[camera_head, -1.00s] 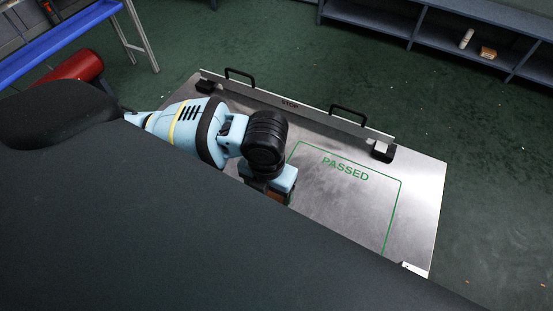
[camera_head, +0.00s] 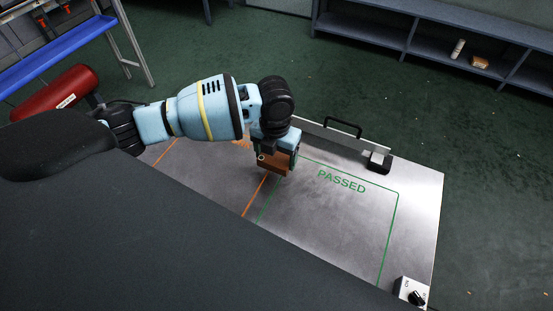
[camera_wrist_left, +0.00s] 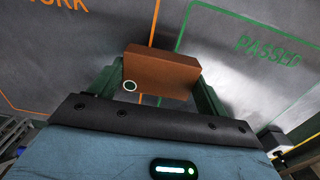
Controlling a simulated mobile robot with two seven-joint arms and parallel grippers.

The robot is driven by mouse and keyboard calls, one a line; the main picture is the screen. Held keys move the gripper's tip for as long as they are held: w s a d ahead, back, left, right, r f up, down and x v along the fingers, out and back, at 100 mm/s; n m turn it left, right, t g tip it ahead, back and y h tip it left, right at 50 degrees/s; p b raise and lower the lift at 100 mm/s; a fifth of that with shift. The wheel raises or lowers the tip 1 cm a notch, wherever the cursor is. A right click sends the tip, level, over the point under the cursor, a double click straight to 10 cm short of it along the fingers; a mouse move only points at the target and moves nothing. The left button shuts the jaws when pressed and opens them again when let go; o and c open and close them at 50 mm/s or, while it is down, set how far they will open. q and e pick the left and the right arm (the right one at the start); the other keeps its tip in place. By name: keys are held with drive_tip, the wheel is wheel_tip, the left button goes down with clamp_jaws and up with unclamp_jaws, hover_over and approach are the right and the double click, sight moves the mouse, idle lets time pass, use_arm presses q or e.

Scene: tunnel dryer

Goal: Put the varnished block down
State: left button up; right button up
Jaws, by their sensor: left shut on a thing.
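My left gripper (camera_head: 275,158) is shut on the varnished block (camera_head: 272,164), a reddish-brown block. In the left wrist view the block (camera_wrist_left: 160,73) sits between the two green fingers, with a small round ring mark at its lower left corner. The block is over the metal table (camera_head: 325,225), near the line between the orange-outlined area and the green PASSED area (camera_head: 342,182). I cannot tell whether it touches the table. My right gripper is not in view.
A raised rail with a black handle (camera_head: 343,127) runs along the table's far edge. A small box with a black knob (camera_head: 412,292) sits at the near right corner. The PASSED area looks empty. A grey shelf (camera_head: 400,40) stands behind, and a red cylinder (camera_head: 58,92) is at left.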

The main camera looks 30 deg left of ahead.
sight(276, 154)
use_arm(q)
drive_tip(key=shift+w, duration=0.25)
drive_tip(key=shift+w+a, duration=0.2)
drive_tip(key=shift+w, duration=0.1)
drive_tip(key=shift+f, duration=1.75)
drive_tip(key=shift+f, duration=0.1)
drive_tip(key=o, duration=1.1)
drive_tip(key=shift+c, duration=0.2)
wheel_tip(276, 154, up, 12)
drive_tip(key=shift+r+p, duration=0.1)
drive_tip(key=shift+p, duration=0.3)
drive_tip(key=shift+s, duration=0.1)
